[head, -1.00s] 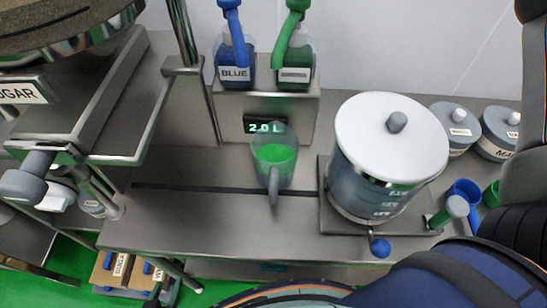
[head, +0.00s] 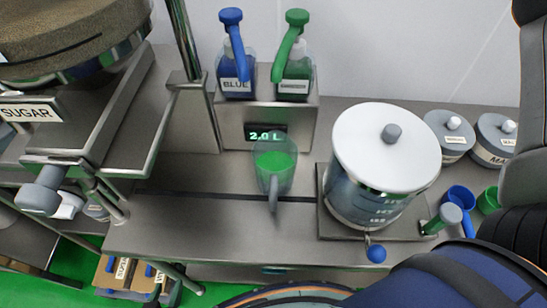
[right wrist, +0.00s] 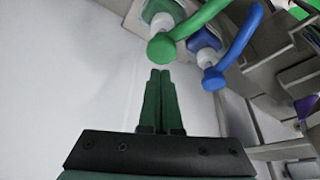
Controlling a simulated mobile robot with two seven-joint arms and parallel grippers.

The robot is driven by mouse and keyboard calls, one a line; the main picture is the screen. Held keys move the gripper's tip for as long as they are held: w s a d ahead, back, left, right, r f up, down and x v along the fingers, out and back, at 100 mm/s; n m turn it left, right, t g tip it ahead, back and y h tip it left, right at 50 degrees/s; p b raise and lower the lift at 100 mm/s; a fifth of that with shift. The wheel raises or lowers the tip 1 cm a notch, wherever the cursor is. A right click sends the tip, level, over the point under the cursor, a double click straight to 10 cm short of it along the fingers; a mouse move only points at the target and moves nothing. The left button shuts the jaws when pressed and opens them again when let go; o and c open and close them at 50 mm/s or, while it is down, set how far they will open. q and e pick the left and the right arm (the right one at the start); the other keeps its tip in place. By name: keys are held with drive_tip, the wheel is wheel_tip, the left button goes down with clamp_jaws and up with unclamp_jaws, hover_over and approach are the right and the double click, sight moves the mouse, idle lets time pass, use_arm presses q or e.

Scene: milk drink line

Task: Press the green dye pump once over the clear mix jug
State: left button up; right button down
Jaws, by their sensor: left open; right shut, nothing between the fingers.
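The green dye pump (head: 291,50) stands on a raised steel stand beside the blue one, its green spout slanting down towards the jug. The clear mix jug (head: 274,178) stands upright on the bench in front of the stand, below the pumps, with green showing in it and its handle towards me. In the right wrist view my right gripper (right wrist: 160,73) is shut and empty. Its fingertips are close to the round green pump head (right wrist: 161,48); I cannot tell whether they touch. I cannot make out either gripper in the head view.
The blue pump (head: 234,60) is close on the left of the green one. A display (head: 265,133) on the stand reads 2.0 L. A white-lidded tank (head: 385,150) stands right of the jug, and a sugar hopper (head: 70,120) is at left. Lidded tubs (head: 449,134) are behind.

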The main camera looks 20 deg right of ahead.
wheel_tip(320, 180, up, 5)
drive_tip(key=shift+f, duration=0.2)
idle(0.6)
